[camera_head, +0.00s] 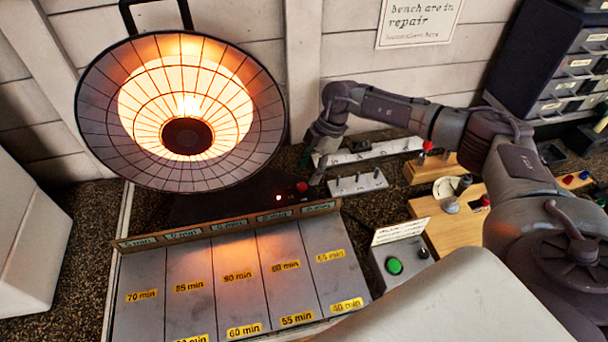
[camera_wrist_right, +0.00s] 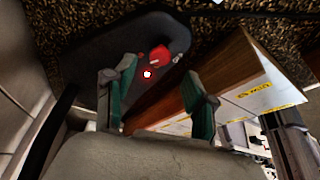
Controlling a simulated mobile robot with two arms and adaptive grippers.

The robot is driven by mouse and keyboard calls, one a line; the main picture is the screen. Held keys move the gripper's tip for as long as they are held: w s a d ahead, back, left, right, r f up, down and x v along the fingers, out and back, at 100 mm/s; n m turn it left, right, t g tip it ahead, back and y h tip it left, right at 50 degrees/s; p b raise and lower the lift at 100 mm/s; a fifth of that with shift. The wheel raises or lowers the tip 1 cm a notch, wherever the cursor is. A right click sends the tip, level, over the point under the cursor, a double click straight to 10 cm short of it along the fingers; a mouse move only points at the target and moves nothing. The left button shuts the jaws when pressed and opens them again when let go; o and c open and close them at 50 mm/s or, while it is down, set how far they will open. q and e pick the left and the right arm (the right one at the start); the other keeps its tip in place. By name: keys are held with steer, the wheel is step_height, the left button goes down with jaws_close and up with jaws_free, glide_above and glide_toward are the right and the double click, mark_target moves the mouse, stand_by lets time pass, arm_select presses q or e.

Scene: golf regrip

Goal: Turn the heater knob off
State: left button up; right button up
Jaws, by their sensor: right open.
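The heater (camera_head: 186,110) has a round wire-guarded dish that glows bright orange. Its red knob (camera_head: 302,187) sits on the dark base, and a small lit indicator (camera_head: 278,198) is to its left. In the right wrist view the red knob (camera_wrist_right: 158,54) and the lit indicator (camera_wrist_right: 147,74) show beyond the fingertips. My right gripper (camera_head: 312,168) is just above the knob in the head view. In the right wrist view its two green-padded fingers (camera_wrist_right: 161,90) are apart with nothing between them. My left gripper is not in view.
A board with slots marked in minutes (camera_head: 205,284) lies in front of the heater. A small white rack with pegs (camera_head: 357,184) stands right of the knob. A green button box (camera_head: 395,264) and a wooden block with a clamp (camera_head: 452,215) are further right.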

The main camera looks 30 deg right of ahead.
mark_target(302, 186)
steer(key=p+x, duration=0.1)
steer(key=x, duration=0.3)
steer(key=shift+f, duration=0.2)
steer(key=shift+c, duration=0.3)
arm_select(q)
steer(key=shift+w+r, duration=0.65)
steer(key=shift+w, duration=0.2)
arm_select(e)
jaws_close()
